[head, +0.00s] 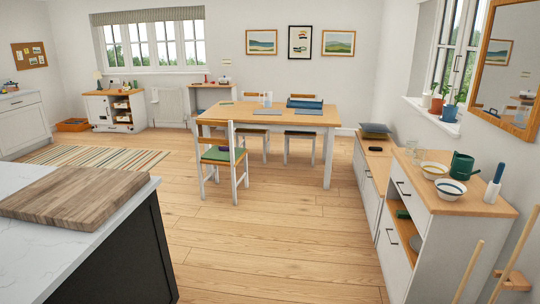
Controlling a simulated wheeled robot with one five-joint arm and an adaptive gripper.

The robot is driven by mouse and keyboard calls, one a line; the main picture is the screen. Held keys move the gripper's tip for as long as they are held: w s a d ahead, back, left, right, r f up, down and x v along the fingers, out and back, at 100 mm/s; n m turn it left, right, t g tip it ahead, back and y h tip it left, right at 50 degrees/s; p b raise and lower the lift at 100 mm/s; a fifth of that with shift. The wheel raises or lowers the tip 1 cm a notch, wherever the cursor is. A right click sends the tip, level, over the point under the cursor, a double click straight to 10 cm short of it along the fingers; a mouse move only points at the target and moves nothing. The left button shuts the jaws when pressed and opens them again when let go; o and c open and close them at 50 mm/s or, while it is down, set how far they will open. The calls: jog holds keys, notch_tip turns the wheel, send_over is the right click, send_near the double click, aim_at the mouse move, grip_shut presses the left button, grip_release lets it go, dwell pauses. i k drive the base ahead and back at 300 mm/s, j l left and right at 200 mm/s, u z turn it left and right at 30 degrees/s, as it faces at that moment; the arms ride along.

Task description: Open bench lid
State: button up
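A low white bench with a wooden top stands along the right wall, beyond a taller cabinet. Its wooden lid (377,163) lies flat and looks shut. Grey and dark cushions (375,131) are stacked at its far end, and a small black item (375,149) lies on the top. The near end of the bench is partly hidden by the taller cabinet. My gripper is not in view.
The taller cabinet (453,204) carries bowls (450,188) and a green watering can (462,165). A marble counter with a cutting board (75,191) fills the near left. A chair (222,170) stands before the table (264,115). Wooden floor (280,230) between is clear.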

aim_at(379, 167)
jog(key=i, duration=1.75)
jog(key=i+l, duration=0.1)
jog(key=i, duration=0.45)
jog(key=i+l+u, duration=0.1)
jog(key=i, duration=0.45)
jog(key=i+l, duration=0.15)
jog(key=i, duration=0.45)
jog(key=i+l, duration=0.2)
jog(key=l, duration=0.15)
jog(key=i+l, duration=0.25)
jog(key=l, duration=0.15)
jog(key=i+l, duration=0.2)
jog(key=l, duration=0.15)
jog(key=i+l, duration=0.25)
jog(key=l, duration=0.15)
jog(key=u, duration=0.05)
